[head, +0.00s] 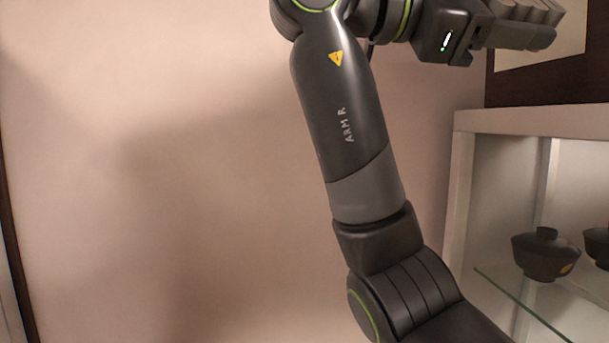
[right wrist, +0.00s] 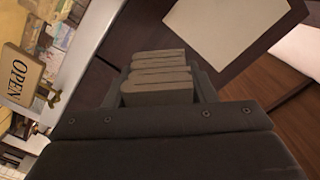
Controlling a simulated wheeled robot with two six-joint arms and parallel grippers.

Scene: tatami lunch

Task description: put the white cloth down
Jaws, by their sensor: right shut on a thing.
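My right gripper (head: 525,30) is raised at the top right of the head view. No surface is seen touching the cloth. My left gripper is not in view.
A pale shelf unit (head: 520,122) stands at the lower right, with a glass shelf and a dark lidded bowl (head: 545,255). A pale rectangular panel (right wrist: 235,30) lies against dark wood. An OPEN sign (right wrist: 20,75) shows at left in the wrist view. A plain wall fills the left.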

